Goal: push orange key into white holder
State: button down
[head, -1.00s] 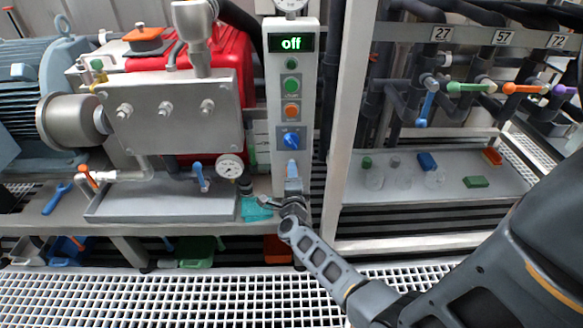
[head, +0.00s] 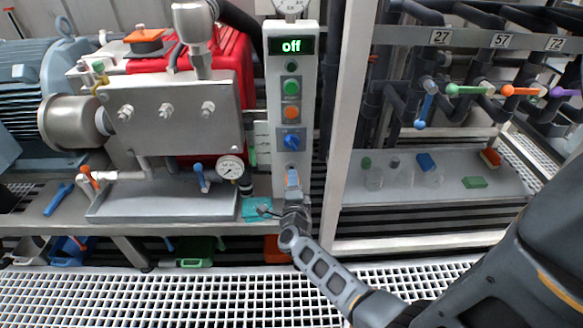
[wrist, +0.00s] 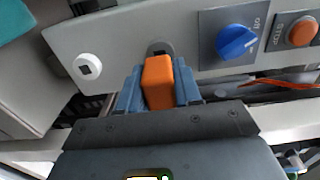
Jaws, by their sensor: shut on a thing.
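My gripper (wrist: 158,90) is shut on the orange key (wrist: 158,82), held between its two blue fingers in the wrist view. The white holder (wrist: 88,67), a round white piece with a small dark slot, sits on the panel to the left of the key, clear of it. A dark grey round holder (wrist: 159,47) is right behind the key's far end and partly hidden by it; I cannot tell whether they touch. In the head view my gripper (head: 292,180) is at the lower part of the grey control panel (head: 278,140), and hides the holders there.
A blue knob (wrist: 237,42) and an orange stop button (wrist: 301,31) are to the right on the panel. A teal item (head: 257,209) lies on the bench to the left of my gripper. A white post (head: 349,110) stands right of the panel.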

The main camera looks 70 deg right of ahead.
jog(key=shift+p+v, duration=0.5)
jog(key=shift+v, duration=1.05)
jog(key=shift+f, duration=0.1)
notch_tip(320, 180, down, 11)
jog(key=b, duration=1.1)
jog(key=shift+s+a+f, duration=0.2)
jog(key=shift+a, duration=0.25)
jog(key=shift+d, duration=0.1)
jog(key=shift+b+x, duration=1)
jog(key=shift+x, duration=1.8)
jog(key=shift+w+d, duration=0.3)
jog(key=shift+d, duration=0.2)
